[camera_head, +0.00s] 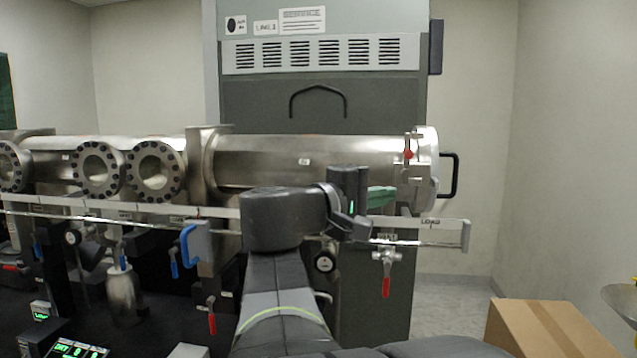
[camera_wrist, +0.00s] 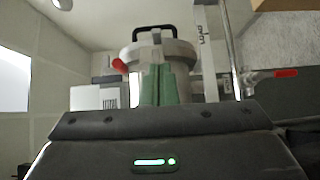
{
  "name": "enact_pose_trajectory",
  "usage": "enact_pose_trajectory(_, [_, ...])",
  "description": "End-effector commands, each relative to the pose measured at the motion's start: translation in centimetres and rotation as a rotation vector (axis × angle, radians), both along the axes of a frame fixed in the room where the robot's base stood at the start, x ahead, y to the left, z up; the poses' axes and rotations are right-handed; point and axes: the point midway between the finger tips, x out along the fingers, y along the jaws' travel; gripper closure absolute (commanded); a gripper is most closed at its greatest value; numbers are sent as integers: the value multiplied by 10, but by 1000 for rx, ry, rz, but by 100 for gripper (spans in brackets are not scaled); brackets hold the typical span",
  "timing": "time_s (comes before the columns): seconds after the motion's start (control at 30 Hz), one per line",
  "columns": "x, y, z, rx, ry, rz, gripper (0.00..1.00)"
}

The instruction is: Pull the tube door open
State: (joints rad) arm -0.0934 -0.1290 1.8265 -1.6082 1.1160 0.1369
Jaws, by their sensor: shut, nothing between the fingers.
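A steel vacuum tube (camera_head: 290,165) runs across the scene. Its round door (camera_head: 427,168) is at the right end and looks closed against the tube. A black handle (camera_head: 454,175) sticks out to the right of the door, and a red-knobbed clamp (camera_head: 408,154) is at the door's rim. My gripper (camera_head: 390,196) is in front of the tube, left of the door, its green fingers pointing right. In the wrist view, the shut green fingers (camera_wrist: 166,84) overlap the door flange (camera_wrist: 180,50); the handle (camera_wrist: 152,32) lies beyond them, and the red knob (camera_wrist: 120,66) is left of them. My gripper holds nothing.
A rail (camera_head: 440,222) marked LOAD runs below the tube, with a red-handled valve (camera_head: 386,283) under it. A cardboard box (camera_head: 545,328) stands at the lower right. A grey cabinet (camera_head: 270,105) stands behind. The space right of the handle is clear.

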Motion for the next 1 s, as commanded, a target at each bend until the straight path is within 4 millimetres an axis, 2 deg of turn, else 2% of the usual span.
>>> enact_pose_trajectory(0.27, [6, -10, 7, -25, -6, -4, 100])
enact_pose_trajectory(0.8, [43, -69, 7, -22, -4, -3, 100])
enact_pose_trajectory(1.0, [50, -81, 6, -23, -5, -1, 100])
